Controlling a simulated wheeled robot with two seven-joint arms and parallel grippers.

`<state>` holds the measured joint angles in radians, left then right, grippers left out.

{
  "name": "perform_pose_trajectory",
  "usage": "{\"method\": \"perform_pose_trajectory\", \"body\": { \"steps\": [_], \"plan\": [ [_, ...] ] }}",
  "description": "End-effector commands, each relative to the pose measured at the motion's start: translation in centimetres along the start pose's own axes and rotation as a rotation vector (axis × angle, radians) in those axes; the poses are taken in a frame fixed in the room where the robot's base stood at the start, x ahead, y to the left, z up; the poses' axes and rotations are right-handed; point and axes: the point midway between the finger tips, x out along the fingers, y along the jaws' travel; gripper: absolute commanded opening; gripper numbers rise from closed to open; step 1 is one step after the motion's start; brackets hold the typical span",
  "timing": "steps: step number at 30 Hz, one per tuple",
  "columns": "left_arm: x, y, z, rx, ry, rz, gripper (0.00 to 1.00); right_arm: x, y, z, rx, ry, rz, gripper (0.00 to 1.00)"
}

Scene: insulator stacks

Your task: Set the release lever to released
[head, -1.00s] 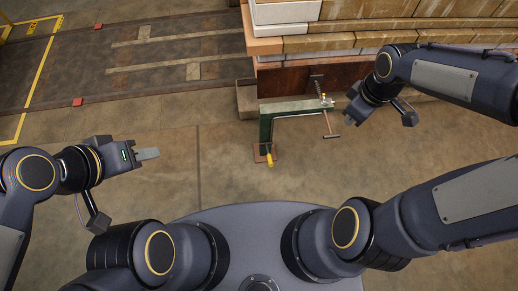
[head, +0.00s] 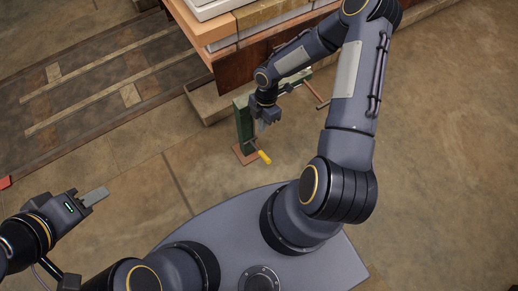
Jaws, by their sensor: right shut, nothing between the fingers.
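The release lever, a short rod with a yellow grip (head: 264,157), sits low on a dark green post (head: 244,126) standing on a rust-brown base plate (head: 241,155). The grip points down and to the right. My right gripper (head: 263,128) is shut and empty, just above the lever in the picture; I cannot tell whether it touches. It hides part of the post.
A stack of boards and slabs (head: 240,30) stands behind the post, with a rust-coloured panel (head: 238,68) below. A bar with a T-handle (head: 319,97) sticks out at right, near my right arm. The floor in front and at right is clear.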

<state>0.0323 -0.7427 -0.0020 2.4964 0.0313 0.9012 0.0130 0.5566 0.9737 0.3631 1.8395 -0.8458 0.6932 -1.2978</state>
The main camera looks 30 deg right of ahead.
Motion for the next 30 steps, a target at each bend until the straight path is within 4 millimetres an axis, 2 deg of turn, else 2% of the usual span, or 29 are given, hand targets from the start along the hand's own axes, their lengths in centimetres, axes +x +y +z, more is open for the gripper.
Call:
{"method": "perform_pose_trajectory", "body": {
  "steps": [7, 11, 24, 30],
  "plan": [
    [0.0, 0.0, 0.0, 0.0, 0.0, 0.0, 0.36, 0.1, 0.0, 0.0, 0.003, 0.0, 0.0, 0.0],
    [0.4, -0.2, 0.2, 0.0, 0.0, 0.0, 0.36, 1.2, 0.0, 0.0, 0.004, 0.0, -0.002, 0.0],
    [3.3, -1.5, 1.7, 0.0, 0.0, 0.0, 0.36, 10.2, 0.0, 0.1, 0.004, 0.0, -0.003, 0.0],
    [4.2, -1.9, 2.1, 0.0, 0.0, 0.0, 0.36, 12.6, -0.9, 1.0, 0.006, 0.0, -0.001, 0.0]
  ]
}}
